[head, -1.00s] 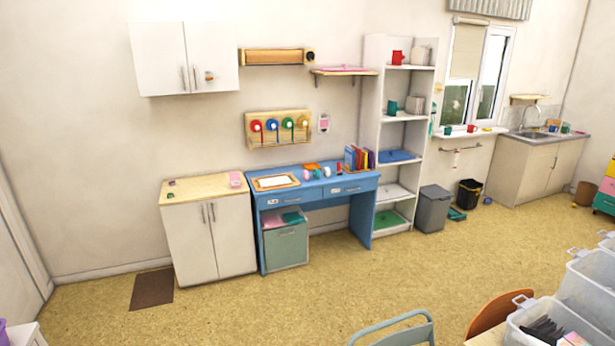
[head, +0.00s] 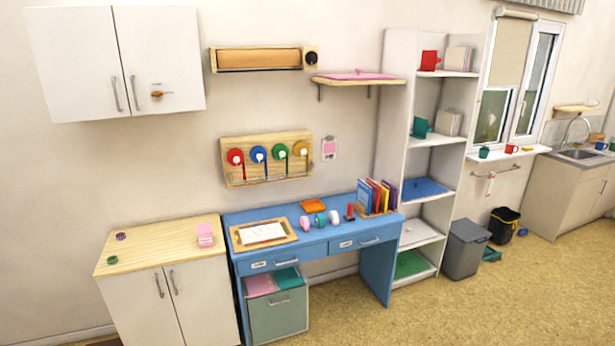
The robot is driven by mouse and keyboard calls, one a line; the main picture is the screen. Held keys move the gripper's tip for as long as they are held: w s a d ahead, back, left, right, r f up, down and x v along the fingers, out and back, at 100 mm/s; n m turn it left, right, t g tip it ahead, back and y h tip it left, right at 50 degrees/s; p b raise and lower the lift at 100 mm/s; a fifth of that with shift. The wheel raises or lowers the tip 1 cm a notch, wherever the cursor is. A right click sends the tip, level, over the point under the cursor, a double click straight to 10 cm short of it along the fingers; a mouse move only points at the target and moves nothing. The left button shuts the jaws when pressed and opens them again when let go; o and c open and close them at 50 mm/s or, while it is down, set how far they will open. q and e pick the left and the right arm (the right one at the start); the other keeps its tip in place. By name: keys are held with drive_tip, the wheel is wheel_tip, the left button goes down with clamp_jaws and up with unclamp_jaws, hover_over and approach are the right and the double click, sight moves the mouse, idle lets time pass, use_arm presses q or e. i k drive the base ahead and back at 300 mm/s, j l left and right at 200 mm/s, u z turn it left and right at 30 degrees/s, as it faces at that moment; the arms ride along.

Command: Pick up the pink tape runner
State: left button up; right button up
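A small rounded pink item (head: 305,223), which looks like the pink tape runner, stands on the blue desk (head: 270,222) right of the framed white sheet (head: 262,233). It is too small to make out in detail. A similar green item (head: 320,220) and a white one (head: 334,217) stand close to its right. Neither of my grippers is in view.
A pink box (head: 205,234) sits on the low cabinet (head: 140,246) left of the desk. Upright books (head: 375,196), a red-topped stamp (head: 350,211) and an orange item (head: 313,206) are also on the desk. The floor (head: 440,312) at the right front is clear.

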sight(305, 223)
drive_tip(key=i, duration=2.3)
drive_tip(key=i+j+z, duration=0.1)
drive_tip(key=i+z, duration=0.2)
drive_tip(key=i, duration=0.25)
drive_tip(key=i+j+z, duration=0.35)
drive_tip(key=i, duration=0.2)
drive_tip(key=i+j+z, duration=0.3)
drive_tip(key=i, duration=0.25)
